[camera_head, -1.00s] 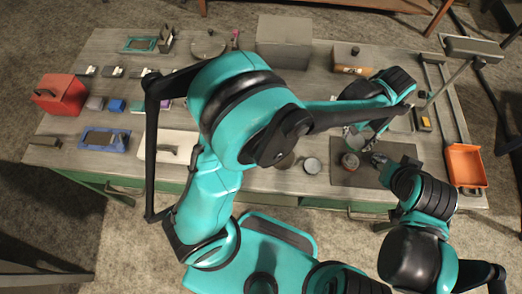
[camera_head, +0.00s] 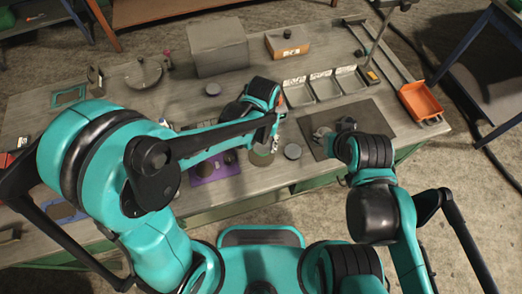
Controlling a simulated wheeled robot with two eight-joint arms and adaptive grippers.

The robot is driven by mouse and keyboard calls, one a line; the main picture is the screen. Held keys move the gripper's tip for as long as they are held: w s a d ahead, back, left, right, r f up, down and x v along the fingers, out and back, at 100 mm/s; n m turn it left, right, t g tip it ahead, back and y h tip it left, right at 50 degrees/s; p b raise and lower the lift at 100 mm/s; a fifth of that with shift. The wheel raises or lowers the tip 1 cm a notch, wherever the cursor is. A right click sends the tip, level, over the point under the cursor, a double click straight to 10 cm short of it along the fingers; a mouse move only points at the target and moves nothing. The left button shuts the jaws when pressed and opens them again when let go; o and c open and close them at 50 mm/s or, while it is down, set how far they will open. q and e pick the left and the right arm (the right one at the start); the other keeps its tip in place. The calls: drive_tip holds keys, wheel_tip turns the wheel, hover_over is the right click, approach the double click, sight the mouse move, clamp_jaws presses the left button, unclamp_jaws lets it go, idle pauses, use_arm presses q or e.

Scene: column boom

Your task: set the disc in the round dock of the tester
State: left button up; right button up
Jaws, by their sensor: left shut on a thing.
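My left gripper (camera_head: 272,132) reaches over the middle of the bench, close above a round greenish-brown piece (camera_head: 262,158). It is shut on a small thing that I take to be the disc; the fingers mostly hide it. A purple block (camera_head: 205,172) with dark round parts on top lies left of the gripper, partly under my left arm; it may be the tester, but I cannot make out the round dock. My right gripper (camera_head: 333,137) is low over the dark mat (camera_head: 372,122), beside a small pale round thing (camera_head: 321,131). Its fingers are too small to read.
A grey round tin (camera_head: 293,151) stands between the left gripper and the mat. Behind are pale trays (camera_head: 325,87), a grey box (camera_head: 218,48) and a cardboard box (camera_head: 288,43). An orange tray (camera_head: 421,101) is at the right end. My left arm covers much of the bench's left side.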

sight(262, 146)
use_arm(q)
wheel_tip(262, 146, down, 4)
drive_tip(key=shift+s+a+r+b, duration=0.1)
drive_tip(key=shift+a+r+b, duration=0.05)
drive_tip(key=shift+b, duration=0.65)
drive_tip(key=shift+f, duration=0.3)
drive_tip(key=shift+f, duration=0.1)
drive_tip(key=o, duration=1.1)
drive_tip(key=shift+f+b, duration=0.1)
drive_tip(key=shift+b, duration=0.2)
drive_tip(key=shift+c, duration=0.2)
drive_tip(key=o, duration=0.4)
